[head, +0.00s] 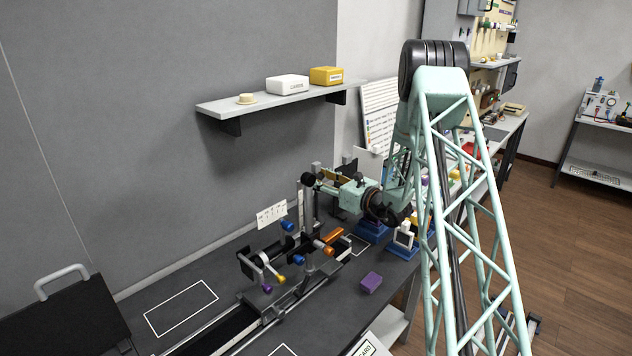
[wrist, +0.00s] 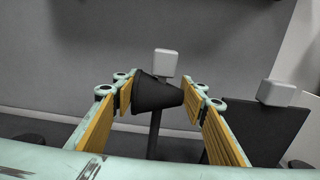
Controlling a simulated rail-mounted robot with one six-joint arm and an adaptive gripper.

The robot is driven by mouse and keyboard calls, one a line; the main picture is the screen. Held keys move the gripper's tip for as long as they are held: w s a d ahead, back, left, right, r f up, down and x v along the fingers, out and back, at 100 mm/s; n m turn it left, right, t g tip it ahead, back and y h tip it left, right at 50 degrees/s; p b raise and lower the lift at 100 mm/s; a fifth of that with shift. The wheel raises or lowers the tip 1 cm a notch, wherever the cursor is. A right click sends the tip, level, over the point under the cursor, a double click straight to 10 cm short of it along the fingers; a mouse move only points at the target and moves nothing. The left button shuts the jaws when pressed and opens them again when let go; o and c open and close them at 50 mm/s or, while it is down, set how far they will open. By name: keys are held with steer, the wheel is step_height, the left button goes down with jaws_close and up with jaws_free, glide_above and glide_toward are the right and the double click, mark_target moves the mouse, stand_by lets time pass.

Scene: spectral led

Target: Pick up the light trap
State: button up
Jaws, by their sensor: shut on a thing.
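The light trap appears to be the black tapered cup (wrist: 157,95) between my gripper's two yellow-padded fingers in the wrist view. My gripper (wrist: 160,105) is shut on it, with one pad at each side. A dark post shows below the cup, and I cannot tell whether it is joined to the cup. In the head view my gripper (head: 325,180) reaches left above the bench, and a small dark round end (head: 309,179) shows at its tips.
Below my gripper stands an optical rail (head: 285,305) with several mounts and coloured knobs. A purple block (head: 371,283) lies to its right. A wall shelf (head: 285,98) with boxes hangs behind. A dark panel (wrist: 250,130) stands close at the right in the wrist view.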

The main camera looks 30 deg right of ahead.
mark_target(317, 163)
steer(key=shift+r+p, duration=0.5)
steer(key=shift+r, duration=3.35)
steer(key=shift+d, duration=0.1)
